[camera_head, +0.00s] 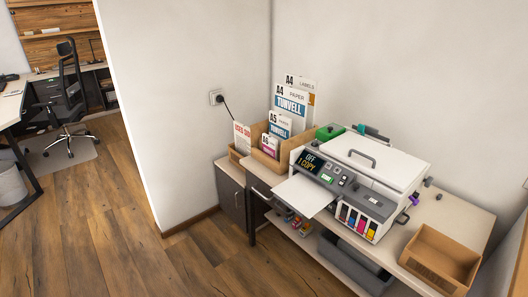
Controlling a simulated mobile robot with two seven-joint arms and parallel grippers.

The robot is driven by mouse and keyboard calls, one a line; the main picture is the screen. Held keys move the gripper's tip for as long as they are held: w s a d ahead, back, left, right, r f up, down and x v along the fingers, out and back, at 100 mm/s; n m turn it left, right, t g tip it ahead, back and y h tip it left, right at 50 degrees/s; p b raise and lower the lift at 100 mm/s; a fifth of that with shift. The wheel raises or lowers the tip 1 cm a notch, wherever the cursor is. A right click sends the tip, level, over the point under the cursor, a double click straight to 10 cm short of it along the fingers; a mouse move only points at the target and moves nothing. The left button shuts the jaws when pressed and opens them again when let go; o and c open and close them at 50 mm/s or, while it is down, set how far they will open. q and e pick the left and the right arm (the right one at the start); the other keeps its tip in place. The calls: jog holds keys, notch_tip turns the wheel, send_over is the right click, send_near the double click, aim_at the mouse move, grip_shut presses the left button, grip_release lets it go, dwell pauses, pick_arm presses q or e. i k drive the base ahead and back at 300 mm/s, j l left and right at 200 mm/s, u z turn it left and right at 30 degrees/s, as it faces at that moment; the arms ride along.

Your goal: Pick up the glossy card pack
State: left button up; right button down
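Several upright packs stand in a brown holder (266,161) at the back left of the counter. A pack marked A4 LABELS (310,86) is rearmost, with a blue-lettered A4 PAPER pack (291,104) in front. A smaller blue-marked A5 pack (279,123) and a low pink-marked A5 pack (271,146) stand nearer the front. The smaller lettering is too small to read, so I cannot tell which pack is glossy card. Neither of my grippers shows.
A printer (375,163) with its white tray (304,195) sticking out fills the counter right of the holder. An empty brown box (440,258) stands at the right end. A grey bin (350,262) sits below. Floor (130,230) at left is clear.

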aim_at(270, 144)
jog(key=i+j+z, duration=0.1)
jog(key=z, duration=0.65)
jog(key=i+j+z, duration=0.4)
jog(key=j, duration=0.15)
jog(key=j+z, duration=0.15)
jog(key=j, duration=0.15)
jog(key=i+j, duration=0.1)
jog(key=j, duration=0.2)
jog(key=i+j+z, duration=0.1)
jog(key=j, duration=0.2)
jog(key=i+j, duration=0.1)
jog(key=j, duration=0.2)
jog(key=z, duration=0.05)
